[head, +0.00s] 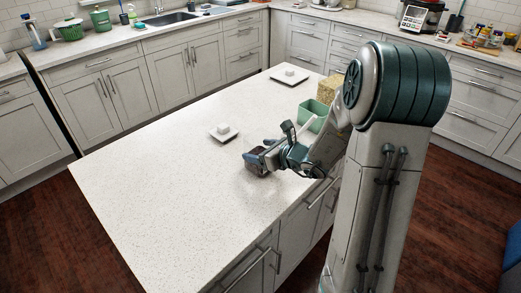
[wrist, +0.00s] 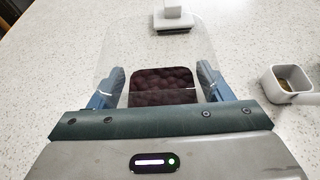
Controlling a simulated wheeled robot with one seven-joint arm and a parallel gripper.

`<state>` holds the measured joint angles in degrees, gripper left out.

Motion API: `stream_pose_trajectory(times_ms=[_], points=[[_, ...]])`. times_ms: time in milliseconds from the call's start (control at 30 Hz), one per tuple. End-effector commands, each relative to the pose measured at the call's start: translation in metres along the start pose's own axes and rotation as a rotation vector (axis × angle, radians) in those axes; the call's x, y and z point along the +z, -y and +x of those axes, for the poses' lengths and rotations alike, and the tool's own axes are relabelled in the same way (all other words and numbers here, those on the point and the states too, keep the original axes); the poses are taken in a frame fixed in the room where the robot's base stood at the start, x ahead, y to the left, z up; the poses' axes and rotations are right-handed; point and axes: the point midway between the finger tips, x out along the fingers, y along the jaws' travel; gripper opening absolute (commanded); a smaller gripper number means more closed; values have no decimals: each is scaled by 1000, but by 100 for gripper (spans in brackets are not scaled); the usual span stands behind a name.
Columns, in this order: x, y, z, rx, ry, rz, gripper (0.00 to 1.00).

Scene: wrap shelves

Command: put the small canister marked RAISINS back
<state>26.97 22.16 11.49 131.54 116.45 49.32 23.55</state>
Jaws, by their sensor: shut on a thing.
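My gripper (head: 262,158) is over the near right part of the island top. In the wrist view, its blue fingers (wrist: 160,88) are shut on a clear canister (wrist: 164,50) with dark, raisin-like contents in its lower part. The canister's dark contents also show at the gripper's end in the head view (head: 255,165). No marking is readable on it. I cannot tell whether it touches the counter.
The white island top (head: 150,185) is mostly clear on the left. A small plate with a white block (head: 224,130) lies beyond my gripper, another (head: 289,75) farther back. A green container (head: 310,112) and tan box (head: 329,88) stand right.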

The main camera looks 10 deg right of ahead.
Motion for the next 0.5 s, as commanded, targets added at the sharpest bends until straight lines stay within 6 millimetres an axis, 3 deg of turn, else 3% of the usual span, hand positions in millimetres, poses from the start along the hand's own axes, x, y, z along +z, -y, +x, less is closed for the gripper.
stream_pose_trajectory(times_ms=[333, 367, 400, 500], points=[[-4, 0, 2, 0, 2, -1, 39], [-3, 0, 1, 0, 0, 0, 81], [-2, 0, 1, 0, 0, 0, 92], [-2, 0, 1, 0, 0, 0, 94]])
